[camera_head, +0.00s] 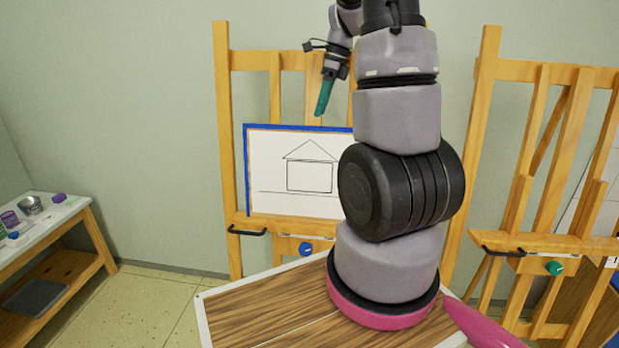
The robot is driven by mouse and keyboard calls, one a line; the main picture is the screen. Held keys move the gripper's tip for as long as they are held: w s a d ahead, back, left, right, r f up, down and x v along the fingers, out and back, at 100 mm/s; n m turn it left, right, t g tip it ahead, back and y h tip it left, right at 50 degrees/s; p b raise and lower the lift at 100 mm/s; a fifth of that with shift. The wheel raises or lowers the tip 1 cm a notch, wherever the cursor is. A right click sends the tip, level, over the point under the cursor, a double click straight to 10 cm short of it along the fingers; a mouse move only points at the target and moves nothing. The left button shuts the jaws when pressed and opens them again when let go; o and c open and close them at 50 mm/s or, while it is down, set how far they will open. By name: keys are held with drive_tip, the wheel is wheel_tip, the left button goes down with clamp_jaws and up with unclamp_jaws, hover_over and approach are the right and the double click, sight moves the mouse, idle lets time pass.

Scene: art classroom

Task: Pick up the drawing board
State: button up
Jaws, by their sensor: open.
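The drawing board (310,206) is white with a blue and wooden edge and a simple line drawing of a house. It stands upright on the ledge of a wooden easel (224,150). My own arm hides its right part. My gripper (322,108), with teal fingers, hangs pointing down, above the board's top edge in the picture. It appears apart from the board and holds nothing that I can see. The fingers overlap in this view, so the gap between them is hard to see.
A second easel (487,110) stands at the right. A low table (72,208) with cups and a metal bowl (30,205) is at the left. Tiled floor (150,290) lies free between that table and the easel. A wood-grain surface (270,312) is in front.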

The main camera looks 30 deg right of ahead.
drive_tip(key=shift+a+x, duration=0.15)
drive_tip(key=shift+x, duration=1.45)
drive_tip(key=shift+a+x, duration=0.15)
drive_tip(key=shift+x, duration=1.4)
drive_tip(key=shift+w, duration=0.15)
clamp_jaws()
drive_tip(key=shift+w+d+r, duration=0.1)
drive_tip(key=shift+r, duration=0.05)
